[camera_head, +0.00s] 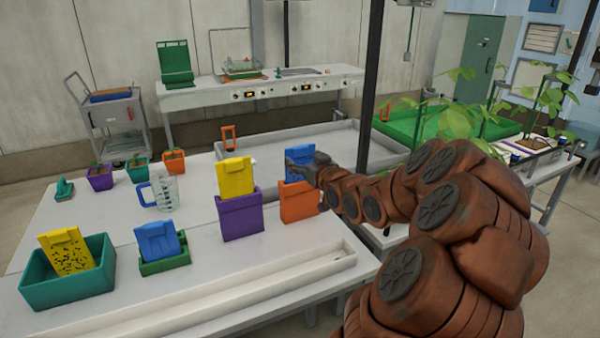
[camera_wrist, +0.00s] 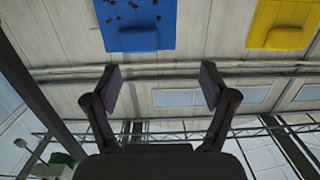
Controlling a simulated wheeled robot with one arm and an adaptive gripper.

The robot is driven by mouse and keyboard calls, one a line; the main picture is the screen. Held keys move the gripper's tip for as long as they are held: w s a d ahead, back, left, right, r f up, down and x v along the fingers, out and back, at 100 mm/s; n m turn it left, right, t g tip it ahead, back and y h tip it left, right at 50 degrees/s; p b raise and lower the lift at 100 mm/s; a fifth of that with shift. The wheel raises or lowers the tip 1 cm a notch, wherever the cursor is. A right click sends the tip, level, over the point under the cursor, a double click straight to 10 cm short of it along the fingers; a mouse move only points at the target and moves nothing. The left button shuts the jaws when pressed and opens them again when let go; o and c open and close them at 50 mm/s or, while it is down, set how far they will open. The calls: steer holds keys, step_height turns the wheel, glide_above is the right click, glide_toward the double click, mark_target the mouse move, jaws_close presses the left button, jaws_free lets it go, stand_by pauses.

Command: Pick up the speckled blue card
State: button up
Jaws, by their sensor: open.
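The speckled blue card (camera_wrist: 140,27) shows at the top of the wrist view, with dark specks near the picture's edge and a plain folded tab. In the head view a blue card (camera_head: 296,172) stands in an orange holder (camera_head: 299,203), partly hidden by my gripper (camera_head: 303,157). Specks on it cannot be made out there. In the wrist view my gripper (camera_wrist: 161,82) is open, with nothing between its fingers. The card lies beyond the fingertips, apart from them in the picture.
A yellow card (camera_head: 236,177) stands in a purple holder (camera_head: 241,217) to the left. Farther left are a blue card (camera_head: 157,240) in a green holder and a speckled yellow card (camera_head: 65,252) in a teal bin (camera_head: 68,288). A white trough (camera_head: 215,297) lies in front.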

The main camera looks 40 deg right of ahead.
mark_target(302, 148)
steer(key=shift+t+h, duration=0.3)
steer(key=shift+t, duration=0.1)
steer(key=shift+w+d+f+p, duration=0.1)
steer(key=shift+w+d+p, duration=0.75)
steer(key=shift+w+d, duration=1.25)
steer(key=shift+x, duration=1.1)
steer(key=shift+f, duration=0.1)
steer(key=c, duration=1.3)
steer(key=shift+o, duration=0.2)
